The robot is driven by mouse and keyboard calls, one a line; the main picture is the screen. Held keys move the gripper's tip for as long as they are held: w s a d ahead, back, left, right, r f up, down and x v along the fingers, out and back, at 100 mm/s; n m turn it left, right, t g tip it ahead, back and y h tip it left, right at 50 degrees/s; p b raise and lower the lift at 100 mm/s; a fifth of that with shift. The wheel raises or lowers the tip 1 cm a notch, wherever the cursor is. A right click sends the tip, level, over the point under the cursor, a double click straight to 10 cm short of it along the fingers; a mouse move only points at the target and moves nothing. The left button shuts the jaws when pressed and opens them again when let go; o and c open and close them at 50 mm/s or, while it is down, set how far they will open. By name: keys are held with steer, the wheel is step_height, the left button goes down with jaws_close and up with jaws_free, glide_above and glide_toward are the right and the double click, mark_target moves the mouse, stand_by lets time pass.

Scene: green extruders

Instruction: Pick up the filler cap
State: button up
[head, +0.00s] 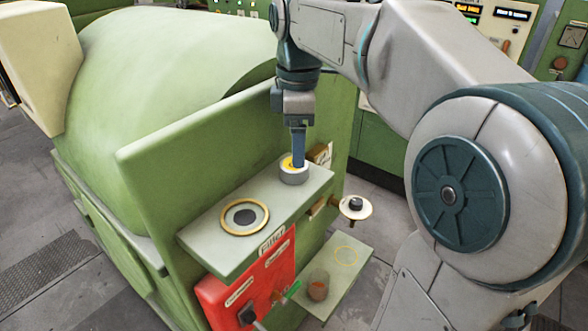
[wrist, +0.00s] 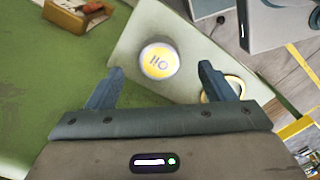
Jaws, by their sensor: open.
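The filler cap (head: 294,176) is a round pale-grey cap with a yellow top, standing on the green shelf (head: 205,240) near its far right end. In the wrist view the cap (wrist: 158,62) shows its yellow face with the letters OIL. My gripper (head: 299,160) points down over the cap, and its fingers hide part of the top in the head view. In the wrist view my gripper (wrist: 160,82) is open and empty; the cap appears between and just beyond the fingertips. I cannot tell the remaining height above it.
A brass-rimmed filler opening (head: 244,217) lies on the same shelf, left of the cap. A green upright panel (head: 195,150) runs behind the shelf. A small brown box (head: 318,153) sits beyond the cap. A brown cup (head: 318,286) stands on a lower shelf.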

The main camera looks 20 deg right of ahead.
mark_target(290, 175)
steer(key=f, duration=0.2)
steer(key=f+p, duration=0.1)
steer(key=f, duration=0.1)
steer(key=shift+w+a, duration=0.15)
steer(key=shift+a, duration=0.2)
steer(key=shift+f, duration=0.65)
steer(key=c, duration=1.2)
steer(key=shift+c, duration=0.2)
steer(key=shift+r, duration=0.15)
